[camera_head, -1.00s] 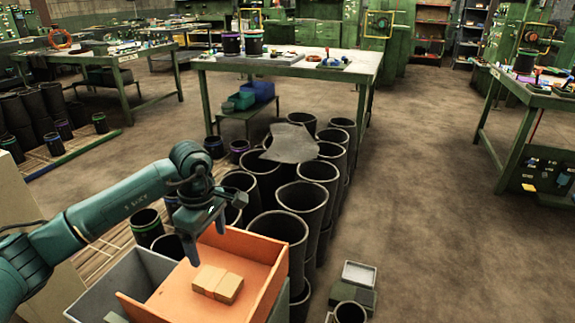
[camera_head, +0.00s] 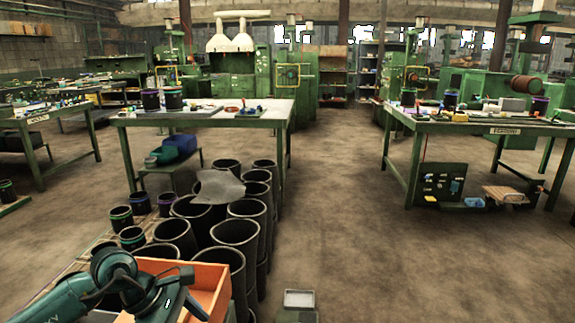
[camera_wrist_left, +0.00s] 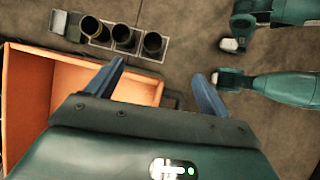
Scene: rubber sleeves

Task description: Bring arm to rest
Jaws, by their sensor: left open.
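My left arm (camera_head: 115,268) comes in at the bottom left of the head view, in front of the orange bin (camera_head: 208,285). Its gripper is low in that view and its fingers are hard to make out there. In the left wrist view my left gripper (camera_wrist_left: 160,72) is open, its two blue-grey fingers spread wide with nothing between them. The orange bin (camera_wrist_left: 28,95) lies to the left of the fingers in that view, and the left finger overlaps its edge. My right gripper cannot be made out.
Tall black sleeves (camera_head: 236,232) stand close beside the bin, with a grey sheet (camera_head: 219,187) on them. A small grey box (camera_head: 299,299) is on the floor. A row of cups (camera_wrist_left: 123,38) shows ahead of the fingers. Open floor (camera_head: 360,250) lies to the right, before workbenches (camera_head: 470,125).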

